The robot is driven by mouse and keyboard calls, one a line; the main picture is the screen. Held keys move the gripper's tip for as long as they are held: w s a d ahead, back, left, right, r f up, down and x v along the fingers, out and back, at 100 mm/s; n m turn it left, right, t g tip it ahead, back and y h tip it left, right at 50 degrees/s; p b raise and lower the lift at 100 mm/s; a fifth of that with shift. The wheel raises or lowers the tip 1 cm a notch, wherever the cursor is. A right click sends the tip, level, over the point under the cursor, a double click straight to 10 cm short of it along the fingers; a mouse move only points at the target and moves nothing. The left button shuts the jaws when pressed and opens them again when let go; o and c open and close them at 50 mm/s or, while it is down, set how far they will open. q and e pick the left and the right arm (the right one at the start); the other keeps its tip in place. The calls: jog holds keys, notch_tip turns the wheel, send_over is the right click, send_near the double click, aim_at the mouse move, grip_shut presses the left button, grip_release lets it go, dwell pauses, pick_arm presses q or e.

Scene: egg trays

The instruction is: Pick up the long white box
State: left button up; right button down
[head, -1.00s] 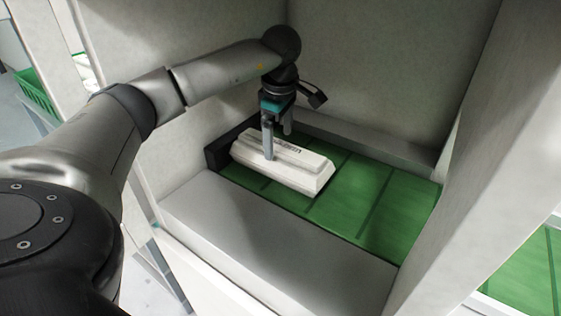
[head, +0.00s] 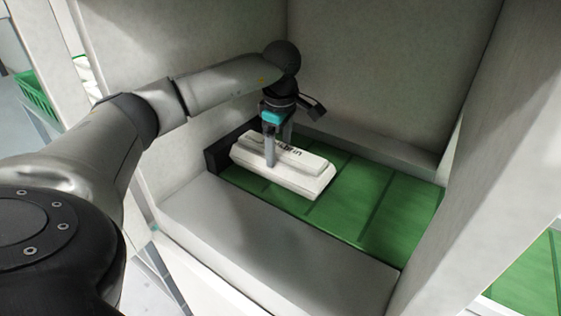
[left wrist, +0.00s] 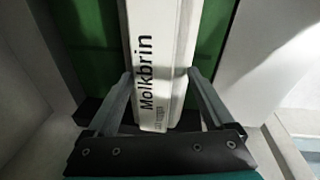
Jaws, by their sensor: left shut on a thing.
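The long white box (head: 310,175) with black lettering is at the left end of the green surface in the head view. My left gripper (head: 276,162) comes down from above with one finger on each long side of the box, and it is shut on the box. In the left wrist view the box (left wrist: 158,55) runs lengthwise between the two fingers of my left gripper (left wrist: 159,78), its lettering facing up. I cannot tell for sure whether the box touches the green surface. My right gripper is not in view.
The green surface (head: 390,215) lies in a recess between pale walls and is bare to the right of the box. A thick pale ledge (head: 270,240) runs along its front. A dark block (head: 212,160) stands at its left end.

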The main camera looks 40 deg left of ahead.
pick_arm(q)
grip_shut()
jog(key=shift+r, duration=0.1)
jog(key=shift+r, duration=0.1)
